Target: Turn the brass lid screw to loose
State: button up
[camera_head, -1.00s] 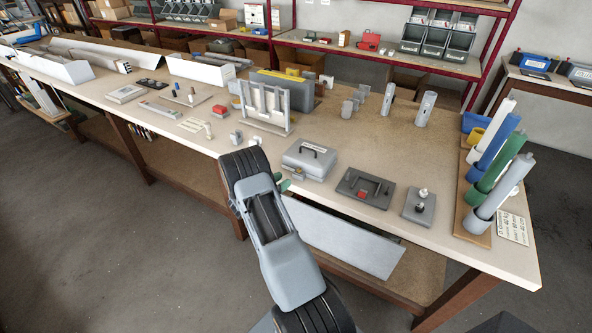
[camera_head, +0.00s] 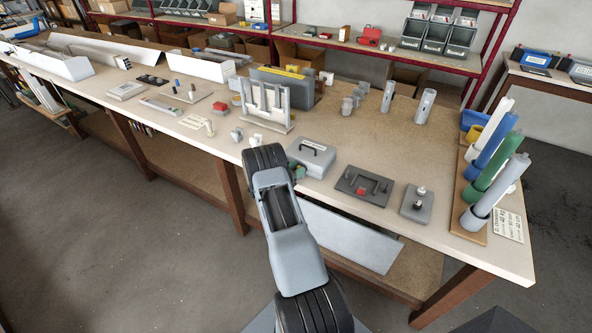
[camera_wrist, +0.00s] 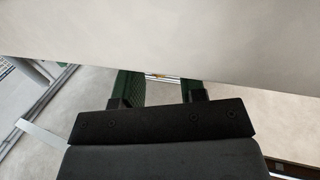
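A grey case with a dark handle on its lid (camera_head: 318,158) stands near the front edge of the bench. My gripper (camera_head: 297,172) is at the case's front left corner, its green fingers partly hidden behind my wrist. In the wrist view, the two green fingers (camera_wrist: 161,86) stand apart. A pale surface covers their tips. A small silvery and brass-coloured strip (camera_wrist: 161,77) shows in the gap between them; I cannot tell whether it is the lid screw or whether the fingers touch it. The screw is not clearly visible in the head view.
A dark plate with a handle and a red part (camera_head: 363,186) and a grey plate with knobs (camera_head: 417,202) lie right of the case. A grey rack (camera_head: 265,108) stands behind it. Coloured tubes (camera_head: 492,165) stand at the right end.

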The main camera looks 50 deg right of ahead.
grip_shut()
jog(key=n+t, duration=0.1)
jog(key=n+t+b, duration=0.1)
jog(key=t, duration=0.1)
jog(key=t+b, duration=0.1)
jog(key=shift+s+f+n, duration=0.2)
jog(key=shift+s+n, duration=0.1)
jog(key=shift+n, duration=0.1)
jog(key=n+t+b, duration=0.1)
jog(key=t, duration=0.1)
jog(key=n+t+y+b, duration=0.1)
jog(key=t+b, duration=0.1)
jog(key=shift+s+d+f+n, duration=0.1)
jog(key=shift+s+f+n, duration=0.1)
jog(key=shift+n, duration=0.1)
jog(key=n+t+y+b, duration=0.1)
jog(key=t+b, duration=0.1)
jog(key=n+t+y+b, duration=0.2)
jog(key=t+b, duration=0.1)
jog(key=shift+s+d+r+n, duration=0.1)
jog(key=shift+s+n, duration=0.1)
jog(key=shift+n, duration=0.1)
jog(key=shift+r+n+t+y+b, duration=0.15)
jog(key=shift+n+t+y+b, duration=0.7)
jog(key=shift+y+b, duration=0.25)
jog(key=shift+r+t, duration=0.15)
jog(key=shift+t, duration=0.1)
